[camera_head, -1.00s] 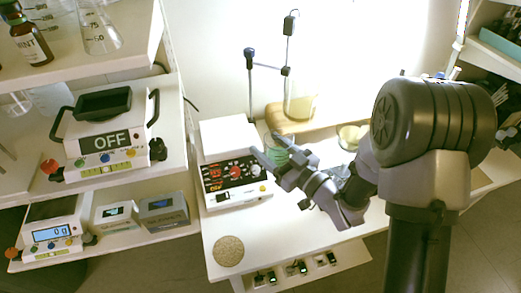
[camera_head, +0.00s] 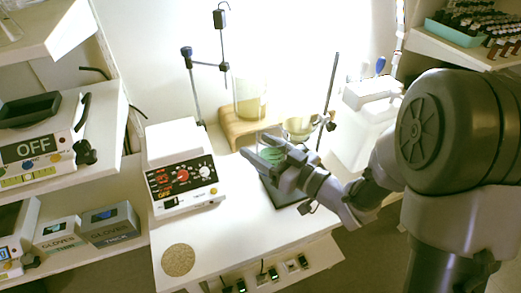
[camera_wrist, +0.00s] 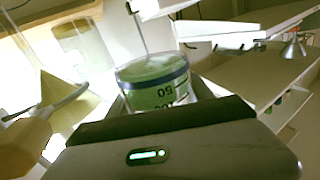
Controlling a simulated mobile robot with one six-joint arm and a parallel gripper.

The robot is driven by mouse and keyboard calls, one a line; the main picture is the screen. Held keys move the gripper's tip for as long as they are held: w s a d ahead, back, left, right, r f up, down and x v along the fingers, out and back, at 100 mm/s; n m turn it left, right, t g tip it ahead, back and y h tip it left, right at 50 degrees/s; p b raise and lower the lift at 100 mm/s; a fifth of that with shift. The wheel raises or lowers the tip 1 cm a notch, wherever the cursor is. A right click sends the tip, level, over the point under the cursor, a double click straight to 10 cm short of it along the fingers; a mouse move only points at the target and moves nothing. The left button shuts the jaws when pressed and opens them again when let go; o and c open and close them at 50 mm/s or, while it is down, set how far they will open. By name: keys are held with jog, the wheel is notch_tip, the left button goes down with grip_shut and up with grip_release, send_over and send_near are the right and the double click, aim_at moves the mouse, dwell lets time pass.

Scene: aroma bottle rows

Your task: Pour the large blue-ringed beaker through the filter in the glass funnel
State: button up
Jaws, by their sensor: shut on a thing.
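My gripper (camera_head: 272,156) is shut on the blue-ringed beaker (camera_wrist: 155,85), which has dark volume marks and holds green liquid. In the head view the beaker (camera_head: 268,146) is small and partly hidden by my fingers. It looks close to upright in the wrist view. The glass funnel (camera_head: 300,127) sits at the stand just behind and right of my gripper. A pale cone, probably the filter (camera_wrist: 62,88), shows left of the beaker in the wrist view. The beaker and the funnel are apart.
The funnel's stand has a thin rod (camera_head: 331,95) and a dark base (camera_head: 283,192). A glass vessel with yellowish liquid (camera_head: 250,100) is on a wooden block (camera_head: 238,128). A hotplate (camera_head: 185,178) is at left. A round cork mat (camera_head: 178,260) lies near the front edge.

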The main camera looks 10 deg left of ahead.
aim_at(264, 134)
jog(key=shift+w+d+r+m, duration=0.1)
jog(key=shift+w+r+m, duration=0.15)
jog(key=shift+r+m, duration=0.4)
jog(key=shift+w+d+r+m, duration=0.1)
jog(key=shift+w+r+m, duration=0.2)
jog(key=shift+r, duration=0.65)
jog(key=shift+r+m+p, duration=0.25)
jog(key=shift+r+p, duration=0.05)
jog(key=shift+p, duration=0.15)
jog(key=shift+w+d+r+m+g+p, duration=0.1)
jog(key=shift+w+r+m+p, duration=0.1)
jog(key=shift+r+m+p, duration=0.45)
jog(key=shift+w+d+r+m+g+p, duration=0.1)
jog(key=shift+w+r+p, duration=0.15)
jog(key=shift+p, duration=0.85)
jog(key=shift+w+d+r+m+g+p, duration=0.15)
jog(key=shift+r+m+p, duration=0.2)
jog(key=shift+r+p, duration=0.35)
jog(key=shift+w+d+r+m+p, duration=0.25)
jog(key=shift+w+m+p, duration=0.35)
jog(key=shift+p, duration=0.95)
jog(key=shift+f+m+p, duration=0.25)
jog(key=shift+m+p, duration=0.35)
jog(key=shift+m, duration=0.2)
jog(key=shift+m+g+h+p, duration=0.25)
jog(key=shift+m+h+p, duration=0.05)
jog(key=shift+p, duration=0.1)
jog(key=shift+a+r+m+p, duration=0.1)
jog(key=shift+r+m+p, duration=0.3)
jog(key=shift+m+p, duration=0.35)
